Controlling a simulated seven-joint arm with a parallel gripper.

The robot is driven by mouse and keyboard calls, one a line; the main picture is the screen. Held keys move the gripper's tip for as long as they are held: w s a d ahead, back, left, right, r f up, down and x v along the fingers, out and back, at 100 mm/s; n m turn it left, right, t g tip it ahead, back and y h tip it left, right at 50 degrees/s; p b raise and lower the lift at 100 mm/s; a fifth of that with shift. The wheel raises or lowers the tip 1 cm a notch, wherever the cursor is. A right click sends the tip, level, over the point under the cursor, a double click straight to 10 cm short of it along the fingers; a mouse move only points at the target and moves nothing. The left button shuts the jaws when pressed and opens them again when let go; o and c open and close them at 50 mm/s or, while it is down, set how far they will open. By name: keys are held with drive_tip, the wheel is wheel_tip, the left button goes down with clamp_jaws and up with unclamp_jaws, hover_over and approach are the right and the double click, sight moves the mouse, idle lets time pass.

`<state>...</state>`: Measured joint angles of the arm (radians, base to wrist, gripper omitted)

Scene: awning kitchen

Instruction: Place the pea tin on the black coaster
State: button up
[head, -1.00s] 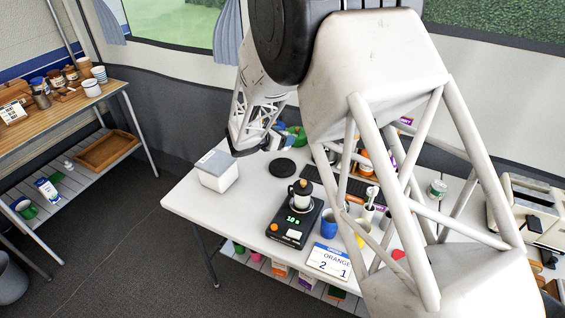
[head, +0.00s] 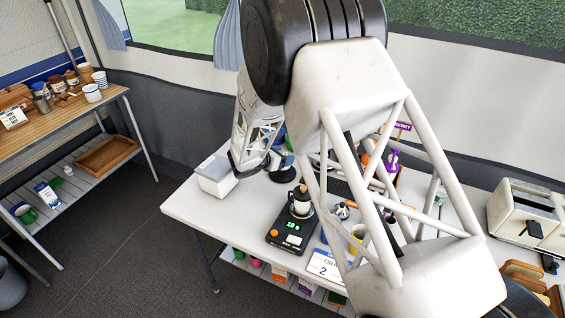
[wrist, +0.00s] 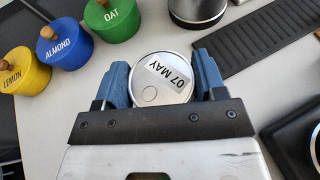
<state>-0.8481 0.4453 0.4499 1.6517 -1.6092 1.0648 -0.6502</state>
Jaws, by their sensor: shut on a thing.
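My gripper (wrist: 161,72) is shut on a round metal tin (wrist: 163,84), one blue finger on each side. Its silver lid reads "07 MAY" in the wrist view. Its side label is hidden, so I cannot read whether it is the pea tin. In the head view my gripper is over the back of the white table, largely hidden by my arm. I cannot tell whether the tin touches anything below.
Blue almond (wrist: 63,50), green oat (wrist: 112,22) and yellow lemon (wrist: 26,72) pots stand close by. A white lidded box (head: 215,180) is left of the coaster. A black scale (head: 290,232) bearing a coffee press (head: 300,203) stands in front.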

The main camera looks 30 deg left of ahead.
drive_tip(key=shift+f, duration=1.45)
drive_tip(key=shift+f, duration=0.15)
drive_tip(key=o, duration=1)
drive_tip(key=v, duration=1.2)
drive_tip(key=shift+r, duration=0.25)
